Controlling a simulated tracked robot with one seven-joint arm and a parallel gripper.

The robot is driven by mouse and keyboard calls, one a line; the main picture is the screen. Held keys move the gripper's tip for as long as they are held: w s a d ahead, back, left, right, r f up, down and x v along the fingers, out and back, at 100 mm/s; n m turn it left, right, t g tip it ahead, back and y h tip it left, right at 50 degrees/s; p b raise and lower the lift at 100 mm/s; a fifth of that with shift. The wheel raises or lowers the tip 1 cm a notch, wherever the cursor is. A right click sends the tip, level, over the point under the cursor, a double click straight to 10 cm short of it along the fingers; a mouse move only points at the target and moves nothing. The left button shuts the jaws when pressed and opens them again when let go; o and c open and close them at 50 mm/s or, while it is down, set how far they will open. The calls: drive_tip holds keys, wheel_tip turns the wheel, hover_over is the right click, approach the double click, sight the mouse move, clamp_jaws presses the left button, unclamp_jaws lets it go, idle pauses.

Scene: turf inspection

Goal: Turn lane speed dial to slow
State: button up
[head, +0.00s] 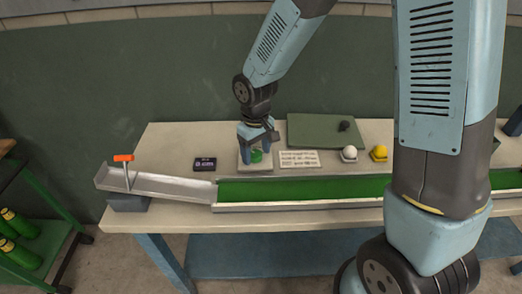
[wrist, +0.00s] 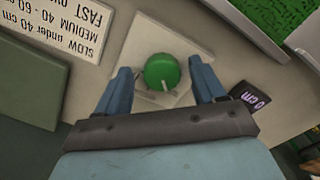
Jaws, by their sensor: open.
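The lane speed dial is a round green knob (wrist: 161,72) with a pale pointer mark, on a light square base plate (wrist: 150,35). In the wrist view the pointer mark is toward the bottom of the picture. In the head view the green knob (head: 256,156) shows partly behind my fingers. My gripper (wrist: 163,80) is open, with one blue finger on each side of the knob; it also shows in the head view (head: 258,150). I cannot tell whether the fingers touch the knob. Any marks on the plate under my gripper are hidden.
A printed card (head: 299,159) lists SLOW, MEDIUM and FAST. A small black display (head: 205,164) lies left of the dial. A green turf lane (head: 300,190) with a metal ramp (head: 165,186) runs along the front. White (head: 349,152) and yellow (head: 380,152) balls sit to the right.

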sight(256, 153)
wheel_tip(256, 153, up, 14)
drive_tip(key=shift+f, duration=0.15)
idle(0.6)
drive_tip(key=s+d+r+m+t, duration=0.1)
drive_tip(key=s+d+r+m, duration=0.1)
drive_tip(key=d+r, duration=0.45)
drive_tip(key=s+d+r+m+t, duration=0.2)
drive_tip(key=d+r, duration=0.1)
drive_tip(key=d, duration=0.6)
drive_tip(key=s+d+r+m+t, duration=0.2)
drive_tip(key=s+d+r+m, duration=0.2)
drive_tip(key=s+d, duration=0.6)
drive_tip(key=shift+d+r+m+t, duration=0.15)
drive_tip(key=shift+d+m+t, duration=0.15)
drive_tip(key=shift+d, duration=0.2)
